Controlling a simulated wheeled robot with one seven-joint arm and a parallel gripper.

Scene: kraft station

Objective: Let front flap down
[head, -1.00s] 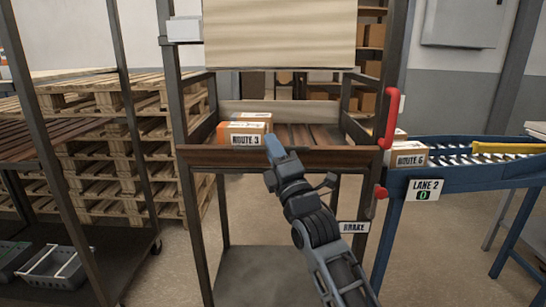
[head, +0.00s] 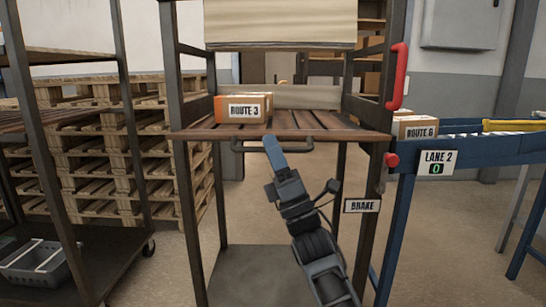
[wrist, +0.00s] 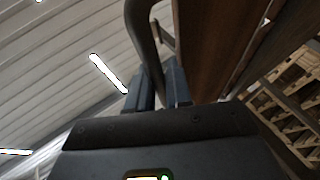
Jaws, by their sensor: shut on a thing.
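The front flap (head: 205,133) is a brown wooden board on the near side of the cart's slatted shelf. In the head view it shows as a thin, nearly level strip in front of the shelf; its exact angle is hard to tell. A dark bar handle (head: 298,149) shows just below its edge. My gripper (head: 268,143) is at the left half of this handle. In the wrist view my gripper (wrist: 158,88) is shut around the handle bar (wrist: 143,35), with the wooden flap (wrist: 212,45) close on the right.
A ROUTE 3 box (head: 240,107) sits on the shelf behind the flap. A red handle (head: 398,78) and a BRAKE label (head: 362,206) are on the right post. Right is a blue conveyor (head: 470,150) with a ROUTE 6 box (head: 414,127). A rack stands left.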

